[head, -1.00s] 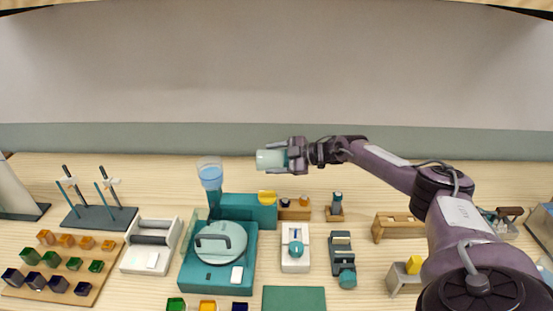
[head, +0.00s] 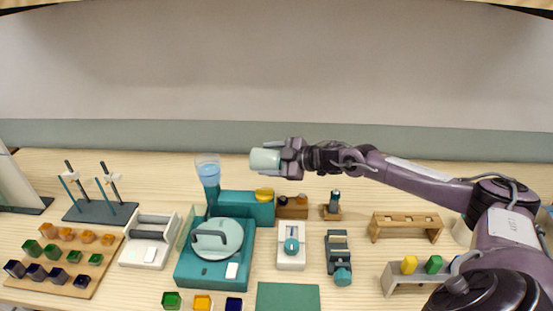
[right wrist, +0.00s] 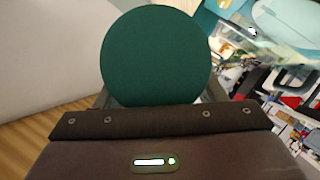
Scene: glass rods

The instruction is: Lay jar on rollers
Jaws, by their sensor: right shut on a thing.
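The jar (head: 265,160), a pale teal cylinder, is held on its side in the air near the back of the bench. My right gripper (head: 289,158) is shut on the jar's right end. In the right wrist view a round dark green end of the jar (right wrist: 155,57) fills the top middle. The roller unit (head: 149,238), a white frame with grey rollers and a small white box in front, stands at the left of the bench. The rollers are empty, and the jar is to their right and farther back. My left gripper is not in view.
A teal machine with a round lid (head: 216,240) and a blue-filled cup (head: 208,170) stands between the roller unit and the jar. A stand with rods (head: 98,210) is behind the rollers. A wooden block rack (head: 66,262) is at their left.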

